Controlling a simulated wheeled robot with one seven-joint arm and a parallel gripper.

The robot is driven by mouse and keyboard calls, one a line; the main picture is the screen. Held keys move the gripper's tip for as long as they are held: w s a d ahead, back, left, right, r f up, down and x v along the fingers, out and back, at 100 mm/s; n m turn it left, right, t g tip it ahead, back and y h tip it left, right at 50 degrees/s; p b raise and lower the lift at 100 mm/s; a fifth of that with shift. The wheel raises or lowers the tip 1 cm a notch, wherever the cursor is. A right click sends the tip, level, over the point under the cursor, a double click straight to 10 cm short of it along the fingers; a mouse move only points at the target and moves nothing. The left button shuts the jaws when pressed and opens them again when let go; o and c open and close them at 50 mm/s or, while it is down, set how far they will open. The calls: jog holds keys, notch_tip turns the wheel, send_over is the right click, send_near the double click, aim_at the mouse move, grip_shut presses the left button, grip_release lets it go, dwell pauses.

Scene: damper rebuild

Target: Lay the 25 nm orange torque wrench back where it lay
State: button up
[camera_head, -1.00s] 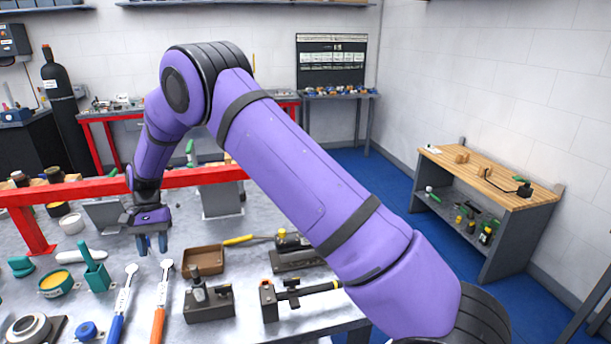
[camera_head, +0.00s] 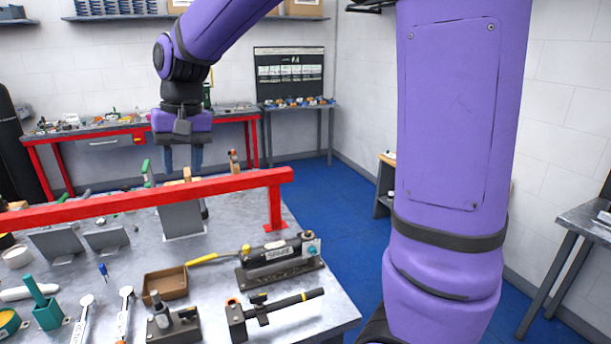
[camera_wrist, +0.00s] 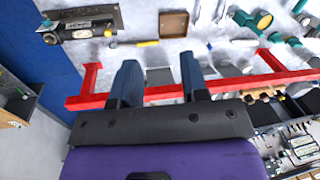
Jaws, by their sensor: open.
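The orange torque wrench (camera_head: 124,313) lies on the metal bench, silver head and shaft showing; most of its orange handle is cut off by the lower picture edge. Another torque wrench (camera_head: 83,320) lies beside it on the left, apart from it. My gripper (camera_head: 182,158) is up beyond the red rail, fingers pointing down, open, with nothing visible between them. It is well away from the orange wrench. In the wrist view my gripper's two blue fingers (camera_wrist: 158,75) are apart and empty, above the red rail.
The red rail (camera_head: 150,197) crosses the bench below my gripper in the picture. A brown tray (camera_head: 166,284), a hand pump (camera_head: 280,258) with a yellow handle and a black tool on a block (camera_head: 275,310) stand right of the wrenches. Blue floor (camera_head: 330,225) lies open to the right.

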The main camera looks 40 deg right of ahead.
jog(key=s+d+r+n+t+h, duration=0.1)
jog(key=s+d, duration=0.3)
jog(key=s, duration=0.7)
jog(key=s+d+r+t, duration=0.1)
jog(key=s+d+t, duration=0.2)
jog(key=s, duration=0.9)
jog(key=shift+d+n+t+h, duration=0.3)
jog(key=shift+d+n+h, duration=0.1)
jog(key=shift+d, duration=0.75)
